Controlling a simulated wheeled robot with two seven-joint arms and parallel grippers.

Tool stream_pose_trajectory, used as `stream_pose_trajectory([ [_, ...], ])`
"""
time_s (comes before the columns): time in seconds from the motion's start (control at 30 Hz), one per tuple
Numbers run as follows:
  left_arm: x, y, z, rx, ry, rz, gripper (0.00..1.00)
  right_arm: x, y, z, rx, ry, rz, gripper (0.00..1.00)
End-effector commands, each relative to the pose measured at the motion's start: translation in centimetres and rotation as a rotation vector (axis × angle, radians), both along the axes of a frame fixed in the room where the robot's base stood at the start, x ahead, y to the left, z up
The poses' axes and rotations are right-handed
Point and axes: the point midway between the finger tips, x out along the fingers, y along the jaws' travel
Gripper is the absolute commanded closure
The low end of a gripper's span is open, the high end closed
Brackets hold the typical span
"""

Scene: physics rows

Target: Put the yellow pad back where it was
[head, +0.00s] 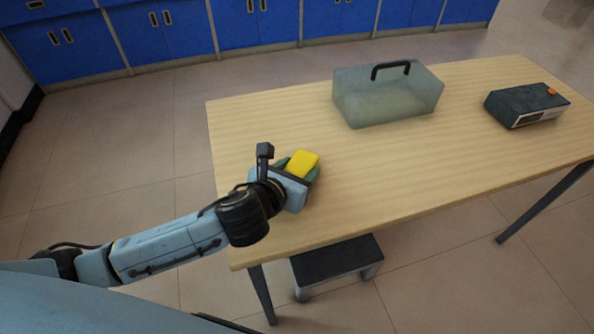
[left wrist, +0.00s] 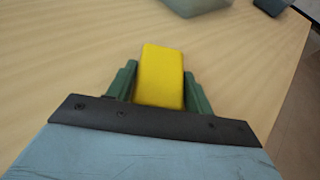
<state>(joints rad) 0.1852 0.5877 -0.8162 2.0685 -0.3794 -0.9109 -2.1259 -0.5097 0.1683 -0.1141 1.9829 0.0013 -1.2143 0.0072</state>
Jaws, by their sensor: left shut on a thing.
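The yellow pad (head: 302,163) is a small block between the fingers of my left gripper (head: 298,172), over the near left part of the table. In the left wrist view the pad (left wrist: 161,77) stands out lengthwise between the two green fingers of the left gripper (left wrist: 160,88), which is shut on it. The pad's lower end is hidden by the gripper's dark front edge. I cannot tell whether the pad touches the table top. My right gripper is not in view.
The wooden table (head: 430,170) has bare room in its middle and front. A translucent box with a dark handle (head: 385,100) stands at the back. A dark device with an orange knob (head: 527,106) is at the right. A step stool (head: 337,260) stands below the front edge.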

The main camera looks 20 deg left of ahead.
Motion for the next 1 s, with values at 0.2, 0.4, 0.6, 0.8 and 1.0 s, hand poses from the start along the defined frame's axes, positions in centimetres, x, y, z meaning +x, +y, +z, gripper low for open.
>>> stream_pose_trajectory([
  [0.2, 0.0, 0.0, 0.1, 0.000, -0.001, 0.000, 0.78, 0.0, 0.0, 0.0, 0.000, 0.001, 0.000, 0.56],
  [0.4, 0.0, 0.0, -0.3, 0.000, 0.000, 0.000, 0.39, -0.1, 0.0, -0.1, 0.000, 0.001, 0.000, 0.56],
  [0.6, 0.0, 0.0, -0.3, 0.000, 0.000, 0.000, 0.27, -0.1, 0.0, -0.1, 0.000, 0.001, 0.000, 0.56],
  [0.8, 0.0, 0.0, -0.1, 0.000, -0.001, 0.000, 0.27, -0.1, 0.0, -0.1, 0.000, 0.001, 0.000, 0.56],
  [1.0, -1.4, 0.3, 0.8, 0.003, 0.001, -0.002, 0.27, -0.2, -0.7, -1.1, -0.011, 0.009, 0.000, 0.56],
])
